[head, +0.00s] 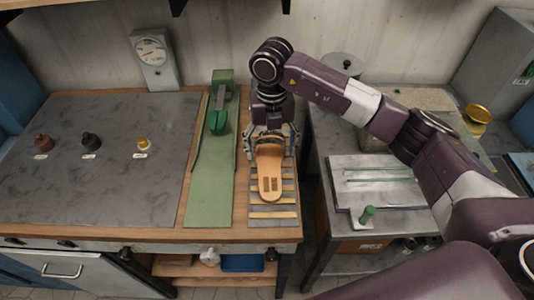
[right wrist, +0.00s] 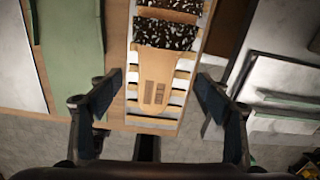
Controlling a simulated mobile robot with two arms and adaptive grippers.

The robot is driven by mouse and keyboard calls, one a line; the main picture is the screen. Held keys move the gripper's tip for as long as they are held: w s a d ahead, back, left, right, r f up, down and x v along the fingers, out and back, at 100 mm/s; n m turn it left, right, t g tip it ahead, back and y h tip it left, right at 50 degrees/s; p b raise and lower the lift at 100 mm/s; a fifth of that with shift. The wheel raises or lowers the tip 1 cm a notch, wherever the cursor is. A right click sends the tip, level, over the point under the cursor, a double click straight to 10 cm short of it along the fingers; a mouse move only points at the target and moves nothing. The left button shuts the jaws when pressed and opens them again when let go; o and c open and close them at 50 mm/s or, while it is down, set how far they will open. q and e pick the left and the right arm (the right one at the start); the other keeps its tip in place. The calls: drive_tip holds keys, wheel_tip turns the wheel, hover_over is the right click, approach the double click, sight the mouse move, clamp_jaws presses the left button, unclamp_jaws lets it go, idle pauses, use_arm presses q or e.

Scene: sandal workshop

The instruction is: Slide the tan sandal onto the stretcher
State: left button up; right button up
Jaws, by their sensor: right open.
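The tan sandal (head: 270,178) lies on a slatted rack (head: 272,214) at the right end of the bench. It also shows in the right wrist view (right wrist: 155,75), with dark speckled bands beyond its bare sole; I cannot tell if they are its straps. My right gripper (head: 271,138) is open, over the sandal's far part, with one finger on each side. In the right wrist view the fingers stand apart from the sole, with nothing between them gripped. A green form on a long green base (head: 208,205), perhaps the stretcher, stands just left of the rack. My left gripper is not in view.
A grey mat (head: 90,190) with several small labelled knobs covers the left of the bench. A dial gauge (head: 153,58) stands behind it.

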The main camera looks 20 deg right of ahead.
sight(270, 170)
drive_tip(key=shift+s+f+p, duration=0.45)
drive_tip(key=shift+s+f, duration=0.1)
drive_tip(key=shift+f, duration=0.1)
drive_tip(key=shift+a+f+p, duration=0.2)
drive_tip(key=shift+f+p, duration=0.7)
drive_tip(key=shift+f, duration=0.2)
drive_tip(key=shift+w+f+p, duration=0.2)
drive_tip(key=shift+f+p, duration=0.1)
drive_tip(key=shift+f, duration=1.2)
drive_tip(key=c, duration=1.1)
drive_tip(key=shift+r, duration=0.1)
drive_tip(key=c, duration=0.4)
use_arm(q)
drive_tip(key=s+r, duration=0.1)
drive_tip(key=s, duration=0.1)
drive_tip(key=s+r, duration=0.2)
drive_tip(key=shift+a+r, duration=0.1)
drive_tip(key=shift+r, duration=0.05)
